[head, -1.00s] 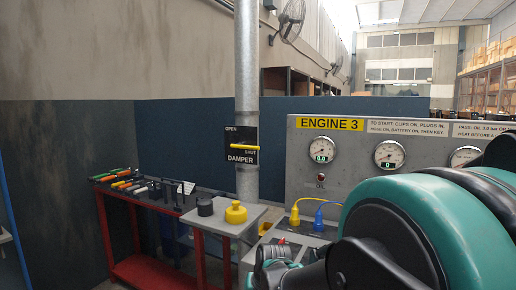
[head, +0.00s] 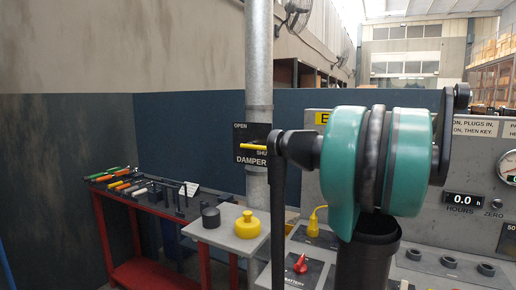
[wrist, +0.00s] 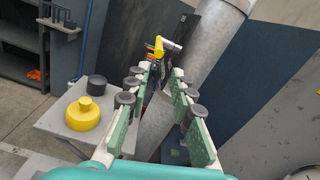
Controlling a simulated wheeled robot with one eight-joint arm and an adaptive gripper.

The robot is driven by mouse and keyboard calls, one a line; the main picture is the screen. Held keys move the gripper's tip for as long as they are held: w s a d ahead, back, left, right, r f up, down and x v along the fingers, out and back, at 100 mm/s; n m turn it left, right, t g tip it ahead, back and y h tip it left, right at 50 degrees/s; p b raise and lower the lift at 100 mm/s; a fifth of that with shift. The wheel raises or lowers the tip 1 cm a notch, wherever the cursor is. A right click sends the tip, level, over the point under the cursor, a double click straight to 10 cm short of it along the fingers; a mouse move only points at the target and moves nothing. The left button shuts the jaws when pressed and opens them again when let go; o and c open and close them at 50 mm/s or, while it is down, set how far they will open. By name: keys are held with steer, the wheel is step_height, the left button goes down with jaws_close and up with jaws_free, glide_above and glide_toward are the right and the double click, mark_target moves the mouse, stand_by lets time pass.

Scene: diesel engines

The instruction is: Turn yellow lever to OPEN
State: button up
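The yellow lever (head: 253,147) lies level across the black damper plate (head: 243,157) on the grey vertical pipe (head: 259,60). OPEN is printed at the plate's upper left; SHUT is lower right, partly covered by my arm. The lever's right end is close to my arm's dark part in the head view. In the wrist view, the yellow lever (wrist: 157,48) shows beyond the fingertips of my gripper (wrist: 165,72). The fingers are spread with an empty gap between them, and appear not to touch the lever. My gripper's fingers cannot be made out in the head view.
A grey stand (head: 222,236) holds a yellow knobbed piece (head: 247,225) and a black cup (head: 211,217) below the plate. A red tool bench (head: 125,190) stands left. The engine panel (head: 465,170) is behind my arm at right.

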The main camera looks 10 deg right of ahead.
mark_target(248, 146)
steer(key=x, duration=1.7)
steer(key=shift+f, duration=0.1)
steer(key=shift+c, duration=0.5)
jaws_close()
